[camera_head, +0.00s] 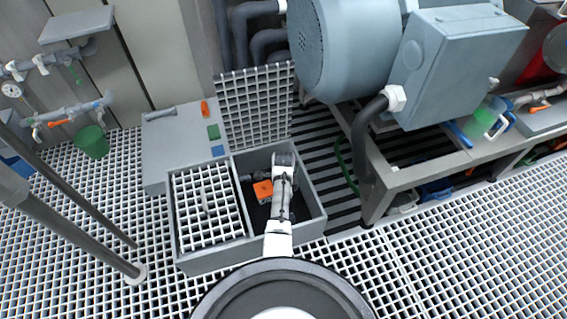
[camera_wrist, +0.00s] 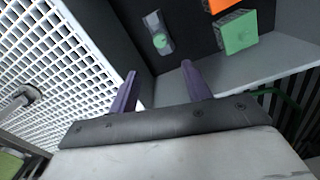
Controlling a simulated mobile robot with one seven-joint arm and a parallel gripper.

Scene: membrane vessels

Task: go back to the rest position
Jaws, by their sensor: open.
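My arm reaches forward from the bottom of the head view over a grey box (camera_head: 314,222) with a dark open compartment. My gripper is not clear there, as the arm covers it. In the wrist view my gripper (camera_wrist: 160,80) shows two purple fingers, spread apart with nothing between them. Beyond the fingers are a small grey piece with a green spot (camera_wrist: 158,34) and a green block (camera_wrist: 236,32). Part of an orange piece (camera_wrist: 226,4) shows at the top edge. An orange object (camera_head: 263,190) lies in the compartment, beside my arm.
A white grid lid (camera_head: 206,205) covers the left compartment. Another grid panel (camera_head: 254,105) stands upright behind the box. A large blue-grey motor (camera_head: 345,45) on a metal frame (camera_head: 400,183) stands to the right. A green bucket (camera_head: 91,142) and a slanted pole (camera_head: 75,232) are left.

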